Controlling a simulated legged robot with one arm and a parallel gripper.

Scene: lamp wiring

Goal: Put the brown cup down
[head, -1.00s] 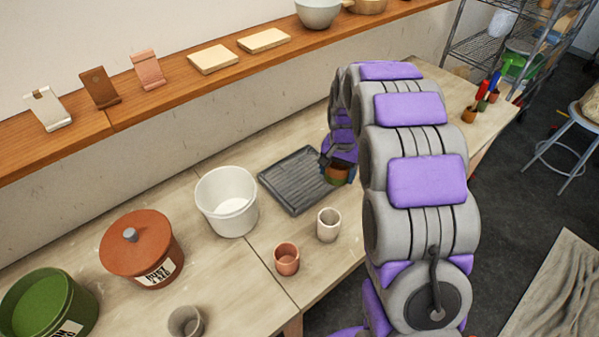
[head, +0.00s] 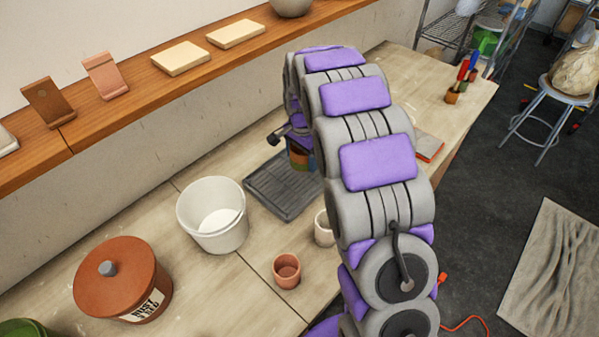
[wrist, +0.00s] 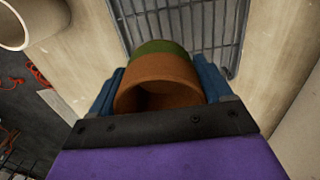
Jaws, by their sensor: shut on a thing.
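The brown cup (wrist: 160,85) is between the two blue fingers of my gripper (wrist: 162,92) in the wrist view. My gripper is shut on it. The cup is brown with a green band at its far side, and its open mouth faces the camera. In the head view the cup (head: 300,158) is partly hidden by my gripper, over or near the far end of the dark ribbed tray (head: 272,198). I cannot tell whether the cup touches anything below. The ribbed tray also shows beyond the cup in the wrist view (wrist: 215,25).
A white bucket (head: 205,238) stands left of the tray. A pink cup (head: 286,271) and a pale cup (head: 323,230), partly behind my arm, stand in front. A lidded terracotta pot (head: 122,285) is farther left. Brushes in a holder (head: 453,95) stand at the far right.

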